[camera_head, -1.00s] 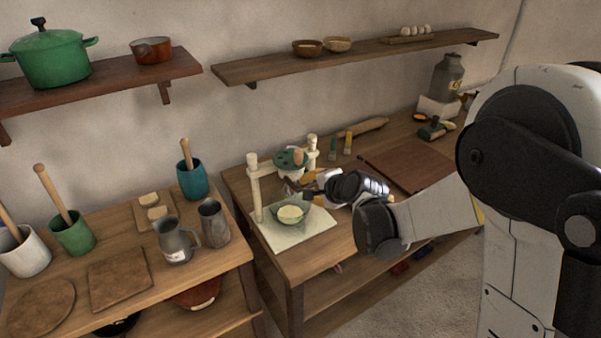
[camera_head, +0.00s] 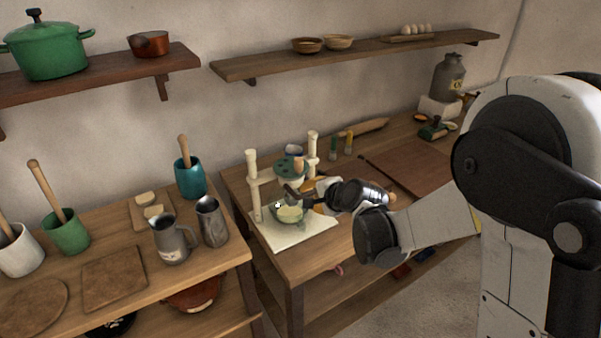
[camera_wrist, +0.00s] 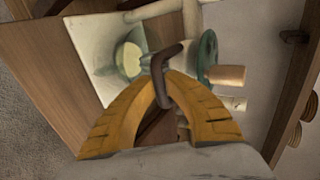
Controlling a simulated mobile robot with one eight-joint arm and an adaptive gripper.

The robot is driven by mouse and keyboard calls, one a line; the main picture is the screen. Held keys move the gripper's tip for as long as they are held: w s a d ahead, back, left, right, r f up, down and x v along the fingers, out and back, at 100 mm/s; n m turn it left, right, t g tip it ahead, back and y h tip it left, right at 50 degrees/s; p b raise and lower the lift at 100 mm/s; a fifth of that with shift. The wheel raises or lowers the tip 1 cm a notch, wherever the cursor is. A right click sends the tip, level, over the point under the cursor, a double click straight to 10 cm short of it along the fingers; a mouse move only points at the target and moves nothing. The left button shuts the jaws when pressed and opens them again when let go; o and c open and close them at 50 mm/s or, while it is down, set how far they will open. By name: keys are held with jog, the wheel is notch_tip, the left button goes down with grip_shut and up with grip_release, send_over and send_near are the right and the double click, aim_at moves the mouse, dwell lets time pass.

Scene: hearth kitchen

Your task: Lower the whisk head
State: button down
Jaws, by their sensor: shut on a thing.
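The whisk stand has two cream posts (camera_head: 253,185) on a pale base (camera_head: 305,238). Its whisk head (camera_head: 287,167), a green disc with a wooden knob, sits on a crossbar with the posts rising above it; the disc also shows in the wrist view (camera_wrist: 207,54). A green bowl (camera_head: 291,214) with pale yellow contents is on the base under the head; the whisk wires cannot be made out. My gripper (camera_head: 312,190) is at the front of the stand. In the wrist view its yellow fingers (camera_wrist: 163,82) are shut on a dark bent crank handle (camera_wrist: 170,56).
Brushes (camera_head: 340,145), a rolling pin (camera_head: 364,128) and a brown board (camera_head: 410,170) lie behind and right of the stand. Metal jugs (camera_head: 212,221) stand on the left table, across a narrow gap. A wall shelf (camera_head: 270,68) runs above.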

jog(key=shift+f+b, duration=1.65)
jog(key=shift+f, duration=0.4)
jog(key=c, duration=1.3)
grip_release()
jog(key=shift+r, duration=0.15)
jog(key=shift+c, duration=0.2)
jog(key=p+v, duration=0.2)
jog(key=v, duration=0.5)
jog(key=shift+p, duration=0.3)
